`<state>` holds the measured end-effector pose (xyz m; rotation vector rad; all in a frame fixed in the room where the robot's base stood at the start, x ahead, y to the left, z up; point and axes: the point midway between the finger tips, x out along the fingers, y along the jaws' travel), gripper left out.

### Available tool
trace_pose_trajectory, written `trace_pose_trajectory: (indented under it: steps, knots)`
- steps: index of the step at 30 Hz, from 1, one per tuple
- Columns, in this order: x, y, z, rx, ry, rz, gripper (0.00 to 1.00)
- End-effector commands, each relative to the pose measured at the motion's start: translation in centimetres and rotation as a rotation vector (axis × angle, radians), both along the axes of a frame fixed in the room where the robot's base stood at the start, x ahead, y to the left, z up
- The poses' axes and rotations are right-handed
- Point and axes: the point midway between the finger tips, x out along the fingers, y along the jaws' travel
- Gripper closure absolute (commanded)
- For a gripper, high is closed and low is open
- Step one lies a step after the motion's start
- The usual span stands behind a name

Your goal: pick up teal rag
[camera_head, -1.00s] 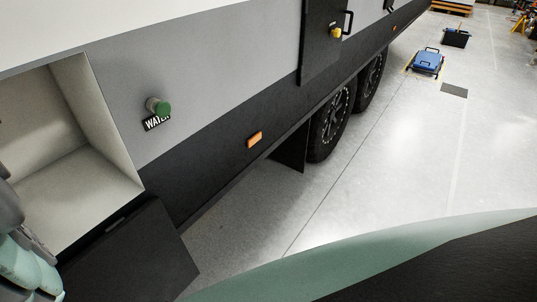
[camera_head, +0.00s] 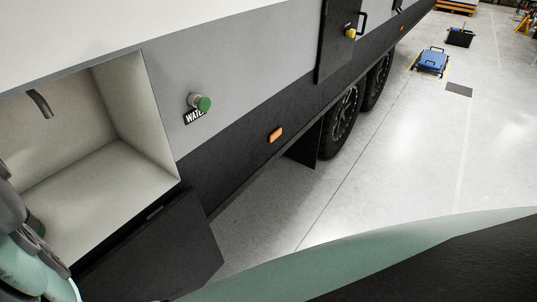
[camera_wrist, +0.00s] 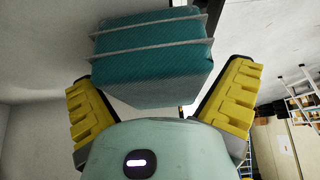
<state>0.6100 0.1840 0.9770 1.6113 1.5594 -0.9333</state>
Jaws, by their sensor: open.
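The teal rag (camera_wrist: 155,62) shows in the wrist view as a folded, ribbed teal bundle with grey bands across it. It appears ahead of my gripper (camera_wrist: 162,80), between the two yellow-padded fingers in the picture. The fingers are spread wide, with visible space on both sides of the rag, and I see no contact. My gripper's rounded body covers the lower middle of that view. In the head view my arm is at the lower left edge, and I cannot make out the fingers or clearly identify the rag there.
Open floor (camera_head: 420,160) lies further right.

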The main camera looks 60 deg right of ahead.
Motion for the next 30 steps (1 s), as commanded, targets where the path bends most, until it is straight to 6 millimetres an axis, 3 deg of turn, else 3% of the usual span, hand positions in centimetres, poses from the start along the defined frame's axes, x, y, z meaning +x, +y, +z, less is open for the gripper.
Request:
trace_pose_trajectory:
  steps: [2,21,30]
  knots:
    - [0.09,-0.12,0.02,0.000,0.000,-0.004,0.00]
    - [0.06,-0.02,0.06,0.000,0.000,-0.001,0.65]
    - [0.05,0.02,0.07,0.000,-0.001,0.000,0.65]
